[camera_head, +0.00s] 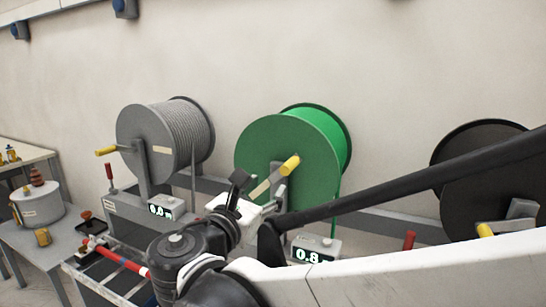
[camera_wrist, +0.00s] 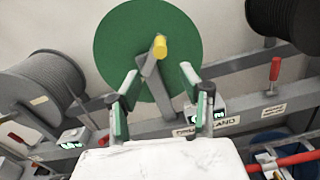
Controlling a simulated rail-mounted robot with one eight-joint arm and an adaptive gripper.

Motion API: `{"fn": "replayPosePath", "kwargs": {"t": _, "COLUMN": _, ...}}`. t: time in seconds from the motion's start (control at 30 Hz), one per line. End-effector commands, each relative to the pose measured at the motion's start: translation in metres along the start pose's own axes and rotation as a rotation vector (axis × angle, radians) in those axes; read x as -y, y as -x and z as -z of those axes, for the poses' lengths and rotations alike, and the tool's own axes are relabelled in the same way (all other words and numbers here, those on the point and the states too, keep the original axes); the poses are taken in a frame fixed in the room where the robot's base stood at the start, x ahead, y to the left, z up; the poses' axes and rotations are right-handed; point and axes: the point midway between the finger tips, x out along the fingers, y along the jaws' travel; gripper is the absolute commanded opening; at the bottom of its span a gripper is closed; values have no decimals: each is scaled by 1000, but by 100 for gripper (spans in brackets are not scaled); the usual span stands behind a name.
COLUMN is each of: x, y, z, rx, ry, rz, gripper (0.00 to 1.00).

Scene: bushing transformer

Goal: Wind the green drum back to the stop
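The green drum (camera_head: 290,155) stands in the middle of the rack; it also fills the upper middle of the wrist view (camera_wrist: 125,45). The counter below the drum (camera_head: 312,250) reads about 0.8. My gripper (camera_head: 240,195) is in front of the drum. In the wrist view its fingers (camera_wrist: 159,76) are wide apart and empty, with the handle beyond them. The stop cannot be made out.
A grey drum (camera_head: 160,140) with counter 0.0 (camera_head: 160,210) stands left, a black drum (camera_head: 470,155) right. Red levers (camera_head: 409,240) rise from the rack beam. A side table (camera_head: 40,240) holds a pot (camera_head: 38,204) at far left. A wall closes the back.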

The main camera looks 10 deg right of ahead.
Motion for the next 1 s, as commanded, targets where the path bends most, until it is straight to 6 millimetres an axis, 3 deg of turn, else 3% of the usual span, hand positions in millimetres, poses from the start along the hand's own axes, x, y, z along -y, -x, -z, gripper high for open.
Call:
{"fn": "replayPosePath", "kwargs": {"t": 0.17, "x": 1, "y": -18, "z": 0, "rx": 0, "ry": 0, "rz": 4, "gripper": 40}}
{"fn": "replayPosePath", "kwargs": {"t": 0.7, "x": 1, "y": -106, "z": 0, "rx": -2, "ry": -3, "rz": 4, "gripper": 40}}
{"fn": "replayPosePath", "kwargs": {"t": 1.0, "x": 1, "y": -134, "z": 1, "rx": -2, "ry": -3, "rz": 2, "gripper": 40}}
